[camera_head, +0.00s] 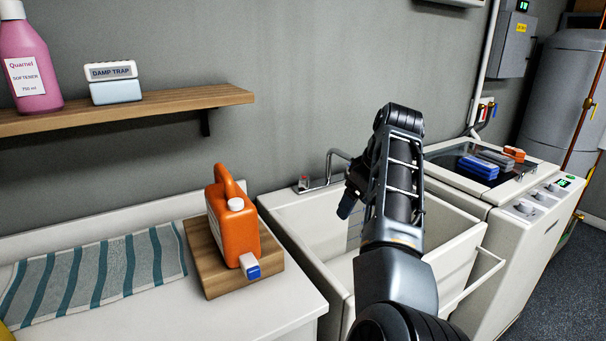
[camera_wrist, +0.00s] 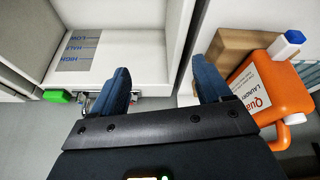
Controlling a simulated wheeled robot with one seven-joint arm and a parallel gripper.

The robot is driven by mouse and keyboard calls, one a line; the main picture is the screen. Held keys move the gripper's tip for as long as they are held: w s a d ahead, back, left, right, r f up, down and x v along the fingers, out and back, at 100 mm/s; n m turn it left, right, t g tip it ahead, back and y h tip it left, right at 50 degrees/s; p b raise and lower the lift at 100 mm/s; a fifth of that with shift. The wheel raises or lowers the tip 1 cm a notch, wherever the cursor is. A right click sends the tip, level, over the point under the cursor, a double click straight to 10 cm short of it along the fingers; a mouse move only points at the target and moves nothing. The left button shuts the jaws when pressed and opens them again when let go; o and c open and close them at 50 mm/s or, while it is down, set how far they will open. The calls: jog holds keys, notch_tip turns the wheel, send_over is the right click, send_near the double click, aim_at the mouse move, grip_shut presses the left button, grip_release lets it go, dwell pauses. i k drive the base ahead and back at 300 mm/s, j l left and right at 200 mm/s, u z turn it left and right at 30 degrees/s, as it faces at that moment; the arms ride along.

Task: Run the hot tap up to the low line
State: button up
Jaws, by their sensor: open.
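A white sink (camera_head: 302,231) stands in the middle of the head view, partly behind my arm. Its metal tap (camera_head: 328,168) is on the back rim, with a small red-marked fitting (camera_head: 303,184) at its left. A grey level plate (camera_wrist: 82,48) inside the basin reads LOW, HALF and HIGH, upside down in the wrist view. I see no water in the visible basin. A green block (camera_wrist: 57,96) shows by the back rim; I cannot tell whether it is a tap handle. My gripper (camera_wrist: 163,78) is open and empty above the sink's back left part, near the tap.
An orange detergent jug (camera_head: 234,229) stands on a wooden block (camera_head: 208,262) left of the sink. A striped towel (camera_head: 100,275) lies on the counter. A shelf (camera_head: 130,108) is above. A white washing machine (camera_head: 525,235) stands at right.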

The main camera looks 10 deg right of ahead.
aim_at(304, 181)
jog(key=i, duration=1.3)
